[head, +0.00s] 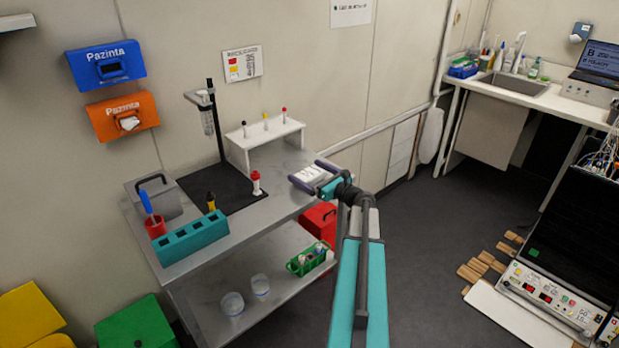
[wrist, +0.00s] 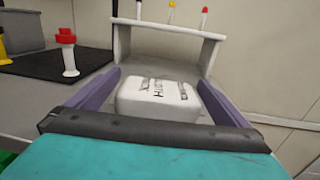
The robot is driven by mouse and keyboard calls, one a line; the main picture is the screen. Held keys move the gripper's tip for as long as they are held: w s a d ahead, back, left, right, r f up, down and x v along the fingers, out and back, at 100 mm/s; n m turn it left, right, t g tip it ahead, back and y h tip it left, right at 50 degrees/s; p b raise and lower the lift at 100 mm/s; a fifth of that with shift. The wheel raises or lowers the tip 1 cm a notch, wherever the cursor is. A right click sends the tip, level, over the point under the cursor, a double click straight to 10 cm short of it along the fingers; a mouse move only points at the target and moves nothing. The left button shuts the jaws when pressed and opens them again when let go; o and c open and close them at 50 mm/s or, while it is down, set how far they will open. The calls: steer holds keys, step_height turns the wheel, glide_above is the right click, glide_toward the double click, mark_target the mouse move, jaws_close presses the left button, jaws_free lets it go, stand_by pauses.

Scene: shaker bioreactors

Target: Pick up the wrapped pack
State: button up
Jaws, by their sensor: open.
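The wrapped pack is a small white block with dark print. In the wrist view the pack (wrist: 158,97) lies between the two purple fingers of my gripper (wrist: 165,85), in front of the white rack. In the head view the pack (head: 310,173) shows between the fingers of my gripper (head: 312,176) at the right end of the metal table. My gripper is open around it. A narrow gap shows between the pack and the right finger; the left side looks very near. The underside of the pack is hidden behind the gripper body.
A red-capped vial (head: 256,184) stands to the left on the black mat (head: 205,186). A teal block (head: 190,239) sits at the table's front. The wall is close behind the table.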

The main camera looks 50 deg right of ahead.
mark_target(309, 172)
steer(key=shift+c, duration=0.4)
steer(key=c, duration=0.8)
steer(key=shift+r, duration=0.15)
steer(key=shift+r+b, duration=0.4)
steer(key=shift+r, duration=0.3)
steer(key=shift+r+b, duration=0.35)
steer(key=shift+r, duration=0.55)
steer(key=s+a+b, duration=0.1)
steer(key=s+a, duration=0.1)
steer(key=a, duration=0.1)
steer(key=s+a+r, duration=0.1)
steer(key=s+a, duration=0.2)
steer(key=a, duration=0.1)
steer(key=s+a+b, duration=0.1)
steer(key=s+a, duration=0.2)
steer(key=shift+s+a+r+b, duration=0.1)
steer(key=shift+a+r+b, duration=0.1)
steer(key=shift+a+b, duration=0.2)
steer(key=shift+r+p, duration=0.1)
steer(key=shift+p, duration=1.1)
steer(key=p, duration=0.3)
steer(key=shift+s+a, duration=0.15)
